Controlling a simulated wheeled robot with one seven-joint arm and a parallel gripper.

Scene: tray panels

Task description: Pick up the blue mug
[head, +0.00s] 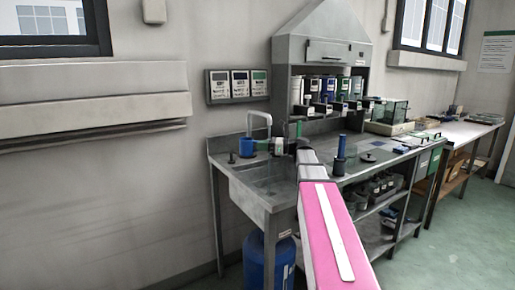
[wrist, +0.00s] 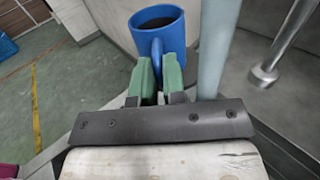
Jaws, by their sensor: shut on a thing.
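The blue mug (wrist: 157,30) is at the top of the wrist view, with its dark opening showing. Its handle is between the two green fingers of my gripper (wrist: 158,75), which is shut on it. In the head view my gripper (head: 289,143) is over the sink area beside the tap. A small blue patch at its left fingers seems to be the mug (head: 278,147), partly hidden. I cannot tell how high the mug is above the surface.
The tap (head: 268,122) rises close to the gripper; a pale upright pole (wrist: 213,50) stands right beside the mug. A tall blue cylinder (head: 341,147) is on the counter at right. The sink basin (head: 265,180) looks empty.

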